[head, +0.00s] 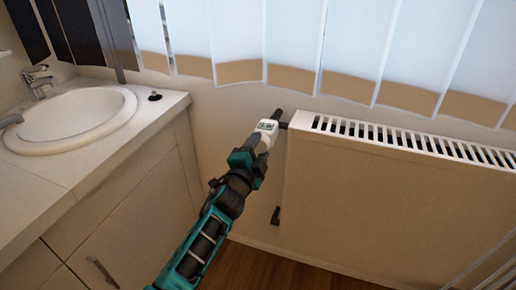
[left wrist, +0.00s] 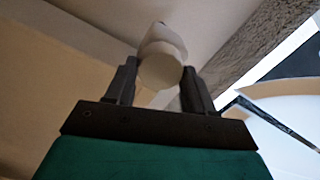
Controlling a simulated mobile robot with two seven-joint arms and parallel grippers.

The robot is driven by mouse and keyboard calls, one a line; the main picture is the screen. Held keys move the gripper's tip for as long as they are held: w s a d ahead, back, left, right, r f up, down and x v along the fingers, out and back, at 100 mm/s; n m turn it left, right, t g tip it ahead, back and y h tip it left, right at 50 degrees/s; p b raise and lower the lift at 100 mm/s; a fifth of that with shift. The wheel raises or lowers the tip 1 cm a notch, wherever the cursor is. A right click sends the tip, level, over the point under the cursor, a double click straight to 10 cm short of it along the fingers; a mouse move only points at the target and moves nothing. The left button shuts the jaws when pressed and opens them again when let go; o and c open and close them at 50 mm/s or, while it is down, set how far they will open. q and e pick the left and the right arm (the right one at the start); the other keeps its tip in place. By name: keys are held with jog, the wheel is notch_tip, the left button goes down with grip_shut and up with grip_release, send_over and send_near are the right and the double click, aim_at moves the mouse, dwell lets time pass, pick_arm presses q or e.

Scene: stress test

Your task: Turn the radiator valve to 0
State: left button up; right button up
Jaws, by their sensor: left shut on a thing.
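The radiator valve (head: 267,127) is a white knob with a small display, at the upper left corner of the radiator (head: 370,200). In the left wrist view the white valve (left wrist: 160,65) sits between the two dark fingers. My left gripper (head: 258,143) reaches up to it from below and is shut on it; in the left wrist view the gripper (left wrist: 158,85) has a finger on each side of the knob. The number on the valve is too small to read. My right gripper is not in view.
A vanity counter (head: 120,130) with a round white sink (head: 70,118) and faucet (head: 38,80) stands to the left. Vertical blinds (head: 300,45) hang above the radiator. Cabinet doors (head: 130,225) lie close to the left of my arm.

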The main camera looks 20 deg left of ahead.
pick_arm(q)
jog(key=n+p, duration=0.1)
jog(key=n, duration=0.3)
jog(key=shift+n, duration=0.3)
jog(key=shift+n+p, duration=0.5)
jog(key=shift+n, duration=1)
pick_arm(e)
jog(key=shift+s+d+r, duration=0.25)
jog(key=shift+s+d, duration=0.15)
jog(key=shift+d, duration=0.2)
pick_arm(q)
jog(key=o, duration=1)
jog(key=shift+s+p, duration=0.1)
jog(key=shift+p, duration=0.2)
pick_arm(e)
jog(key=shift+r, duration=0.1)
